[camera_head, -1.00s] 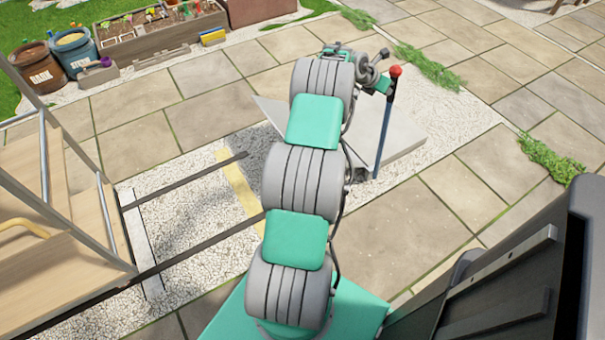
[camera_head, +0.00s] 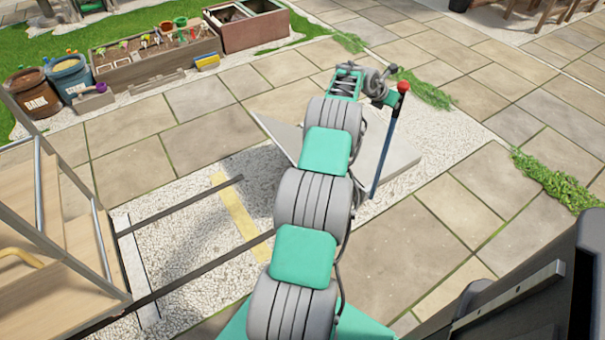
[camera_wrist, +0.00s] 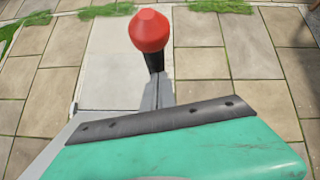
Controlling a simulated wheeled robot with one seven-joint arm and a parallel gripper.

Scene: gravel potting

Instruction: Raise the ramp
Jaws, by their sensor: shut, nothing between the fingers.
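A blue lever (camera_head: 386,150) with a red ball knob (camera_head: 403,87) stands beside a pale grey slab (camera_head: 405,152), leaning to the right. A grey panel (camera_head: 277,135) left of my arm is tilted, with one corner raised; it looks like the ramp, though my arm hides its middle. My gripper (camera_head: 388,98) is at the lever's upper part, just below the knob. In the wrist view, the red knob (camera_wrist: 149,30) and its black stem rise beyond my grey fingers (camera_wrist: 157,92), which are shut and empty. Whether they touch the stem is unclear.
Dark rails (camera_head: 190,205) and a yellow strip (camera_head: 237,207) cross the gravel at left. A wooden shelf frame (camera_head: 60,255) stands at the left edge. Pots (camera_head: 68,75) and a planter box (camera_head: 155,55) are at the back left. Paving at right is open.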

